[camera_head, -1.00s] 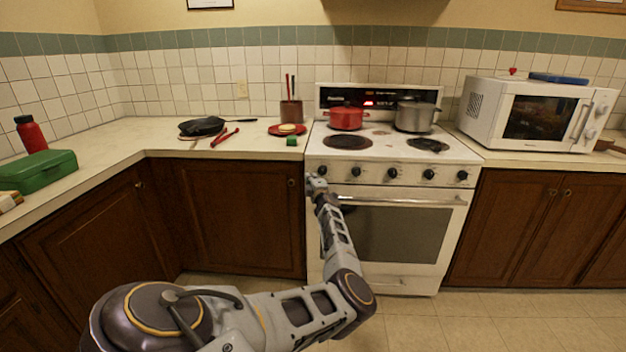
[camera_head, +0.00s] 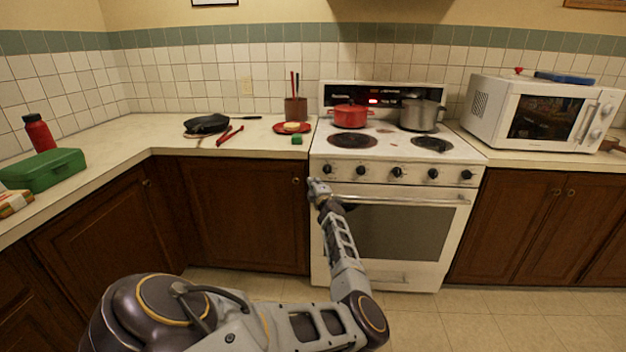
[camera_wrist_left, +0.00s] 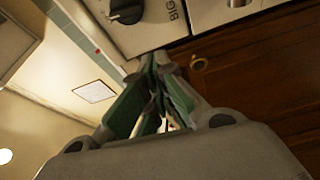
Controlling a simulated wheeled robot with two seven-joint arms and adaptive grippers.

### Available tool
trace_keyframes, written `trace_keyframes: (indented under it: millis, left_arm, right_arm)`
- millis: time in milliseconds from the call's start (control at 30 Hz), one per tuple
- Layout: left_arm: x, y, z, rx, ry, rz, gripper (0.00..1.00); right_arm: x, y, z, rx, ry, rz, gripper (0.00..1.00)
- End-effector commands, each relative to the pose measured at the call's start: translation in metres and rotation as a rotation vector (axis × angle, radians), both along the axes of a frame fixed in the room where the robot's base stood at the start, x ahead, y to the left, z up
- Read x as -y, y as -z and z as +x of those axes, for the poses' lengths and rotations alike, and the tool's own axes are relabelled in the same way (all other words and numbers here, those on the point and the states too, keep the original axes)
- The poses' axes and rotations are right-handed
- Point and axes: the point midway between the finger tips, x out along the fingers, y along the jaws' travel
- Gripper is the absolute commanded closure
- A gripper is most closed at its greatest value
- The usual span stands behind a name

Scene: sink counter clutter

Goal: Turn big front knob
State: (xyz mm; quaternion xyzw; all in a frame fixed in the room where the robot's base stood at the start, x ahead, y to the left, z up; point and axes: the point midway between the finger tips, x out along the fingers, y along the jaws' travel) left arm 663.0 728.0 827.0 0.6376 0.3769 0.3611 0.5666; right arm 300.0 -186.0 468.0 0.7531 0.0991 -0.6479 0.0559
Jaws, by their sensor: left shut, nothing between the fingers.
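The white stove's front panel (camera_head: 412,174) carries a row of several black knobs. The leftmost knob (camera_head: 327,169) is just above my left gripper (camera_head: 314,184), which is by the stove's left front edge. In the left wrist view a black knob (camera_wrist_left: 125,10) sits at the top edge, partly cut off, beside lettering that starts "BIG". My left gripper (camera_wrist_left: 156,62) is shut and empty there, its green-padded fingers together below the panel and apart from the knob.
The oven handle (camera_head: 405,201) crosses the oven door below the knobs. A red pot (camera_head: 350,116) and a steel pot (camera_head: 420,115) stand on the stovetop. Brown cabinets (camera_head: 245,215) flank the stove. The floor in front is clear.

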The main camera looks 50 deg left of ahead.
Motion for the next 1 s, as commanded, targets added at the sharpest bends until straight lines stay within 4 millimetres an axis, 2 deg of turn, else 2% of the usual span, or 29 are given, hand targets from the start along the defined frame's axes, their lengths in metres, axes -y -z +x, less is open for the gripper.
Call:
trace_keyframes:
  millis: [300, 500, 933, 1000]
  left_arm:
    - [0.027, 0.002, -0.013, -0.001, 0.001, -0.001, 1.0]
    - [0.038, 0.002, -0.019, -0.001, 0.001, 0.0, 1.0]
    - [0.042, 0.003, -0.022, -0.001, 0.0, 0.0, 1.0]
    - [0.042, 0.003, -0.022, -0.001, 0.0, 0.0, 0.94]
  right_arm:
    - [0.001, 0.007, 0.003, 0.001, 0.003, -0.004, 0.6]
    - [0.003, 0.019, 0.006, 0.007, 0.006, -0.007, 0.6]
    - [0.004, 0.025, 0.003, 0.005, 0.007, -0.008, 0.6]
    - [0.004, 0.025, 0.001, 0.001, 0.007, -0.009, 0.6]
